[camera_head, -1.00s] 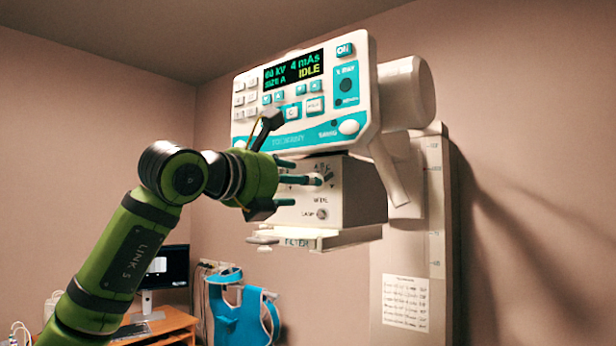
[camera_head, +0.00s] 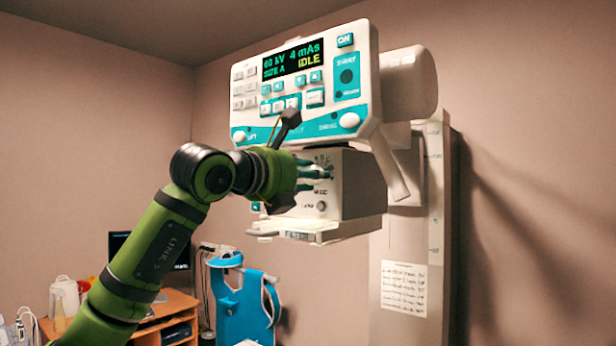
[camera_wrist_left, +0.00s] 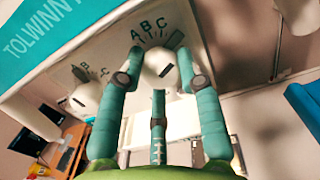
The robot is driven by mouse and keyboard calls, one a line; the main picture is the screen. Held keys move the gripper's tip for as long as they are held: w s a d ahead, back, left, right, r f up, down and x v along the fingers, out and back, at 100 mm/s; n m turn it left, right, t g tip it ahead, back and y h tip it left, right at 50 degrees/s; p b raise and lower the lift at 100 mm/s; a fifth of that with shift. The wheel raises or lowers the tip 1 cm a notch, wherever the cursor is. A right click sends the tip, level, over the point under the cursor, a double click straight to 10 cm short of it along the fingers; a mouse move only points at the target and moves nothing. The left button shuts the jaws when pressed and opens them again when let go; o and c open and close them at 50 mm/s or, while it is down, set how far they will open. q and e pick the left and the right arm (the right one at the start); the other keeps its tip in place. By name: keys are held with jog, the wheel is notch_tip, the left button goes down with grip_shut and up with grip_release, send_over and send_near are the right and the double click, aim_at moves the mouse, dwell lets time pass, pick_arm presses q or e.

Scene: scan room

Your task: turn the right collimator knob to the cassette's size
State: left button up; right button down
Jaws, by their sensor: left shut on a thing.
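The right collimator knob (camera_wrist_left: 158,72) is white and round with a dark slot, under the letters A, B and C on the collimator's front. In the left wrist view my left gripper (camera_wrist_left: 160,75) has its teal fingers around this knob, shut on it. The letter the knob points to is unclear. A second white knob (camera_wrist_left: 86,99) with its own letters is to the left, outside the fingers. In the head view my left gripper (camera_head: 318,172) reaches the front of the collimator box (camera_head: 362,185) and hides the knobs. No cassette can be made out. My right gripper is out of view.
The control panel (camera_head: 300,95) hangs just above the collimator; its display (camera_head: 292,62) reads 60 kV, 4 mAs, SIZE A, IDLE. A pale ledge (camera_head: 320,231) juts out below the box. A desk (camera_head: 172,312) and a blue apron (camera_head: 240,300) are low behind.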

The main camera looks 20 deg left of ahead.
pick_arm(q)
jog(key=shift+w+f, duration=0.15)
jog(key=shift+f, duration=0.2)
dwell(0.3)
jog(key=shift+n, duration=0.3)
jog(key=shift+d+f+n+b, duration=0.1)
jog(key=shift+f+n+b, duration=0.05)
jog(key=shift+n+b, duration=0.65)
jog(key=n+b, duration=0.2)
jog(key=n, duration=0.2)
jog(key=shift+b, duration=0.3)
jog(key=n+b, duration=0.2)
jog(key=n, duration=0.2)
jog(key=shift+n, duration=0.3)
jog(key=shift+r+n+b, duration=0.2)
jog(key=shift+n+b, duration=0.55)
jog(key=shift+n, duration=1.55)
jog(key=shift+r, duration=0.1)
